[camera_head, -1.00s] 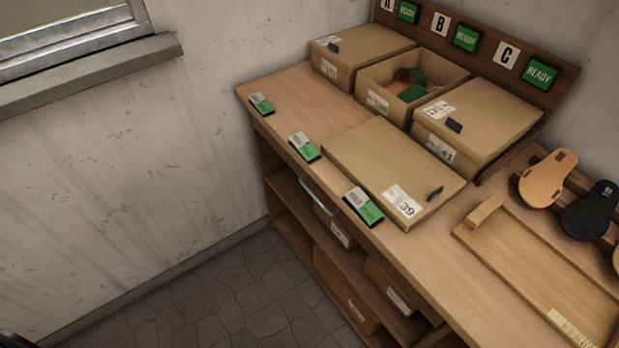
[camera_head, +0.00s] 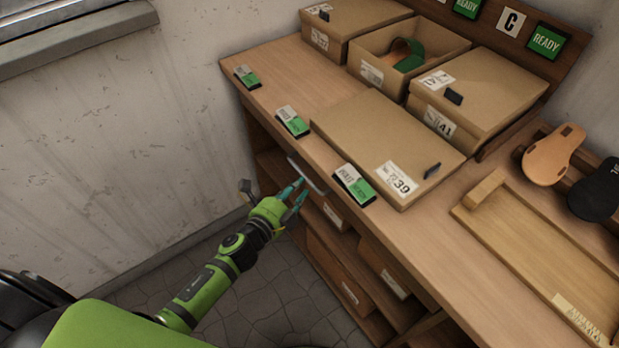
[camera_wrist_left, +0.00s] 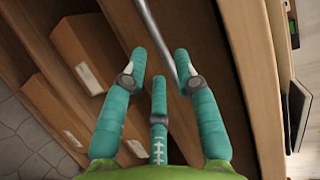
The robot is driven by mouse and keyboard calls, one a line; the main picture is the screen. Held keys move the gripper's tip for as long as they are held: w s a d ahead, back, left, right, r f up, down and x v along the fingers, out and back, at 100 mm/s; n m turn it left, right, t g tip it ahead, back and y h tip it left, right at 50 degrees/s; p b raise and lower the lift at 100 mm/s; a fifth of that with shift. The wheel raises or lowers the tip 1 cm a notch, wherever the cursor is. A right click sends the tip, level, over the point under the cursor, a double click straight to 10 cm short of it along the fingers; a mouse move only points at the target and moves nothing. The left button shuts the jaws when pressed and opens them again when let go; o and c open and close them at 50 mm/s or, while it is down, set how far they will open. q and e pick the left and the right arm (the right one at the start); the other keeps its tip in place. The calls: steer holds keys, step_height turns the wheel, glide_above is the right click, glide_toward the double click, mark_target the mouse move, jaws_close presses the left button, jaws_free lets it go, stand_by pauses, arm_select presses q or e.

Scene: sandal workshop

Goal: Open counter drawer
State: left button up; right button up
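The counter (camera_head: 285,75) has a drawer with a metal bar handle (camera_head: 307,174) just under its front edge. The drawer front looks flush with the counter. My left gripper (camera_head: 295,192) is at the handle, reaching up from the lower left. In the left wrist view its teal fingers (camera_wrist_left: 162,62) are spread apart, and the bar handle (camera_wrist_left: 158,38) runs between the fingertips, nearer the right one. I see no finger closed on the bar; whether one touches it I cannot tell. My right gripper is not in view.
Closed boxes (camera_head: 375,140) and an open box (camera_head: 375,72) stand on the counter. Green-and-white labels (camera_head: 354,184) line the front edge. Shelves below hold more boxes (camera_head: 330,210). A wall (camera_head: 110,140) is at left; floor (camera_head: 270,295) shows in front of the counter.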

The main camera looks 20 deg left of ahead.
mark_target(306, 177)
arm_select(q)
steer(key=x, duration=0.5)
jaws_close()
steer(key=s+a, duration=1.6)
steer(key=s, duration=0.5)
steer(key=shift+a, duration=0.15)
jaws_free()
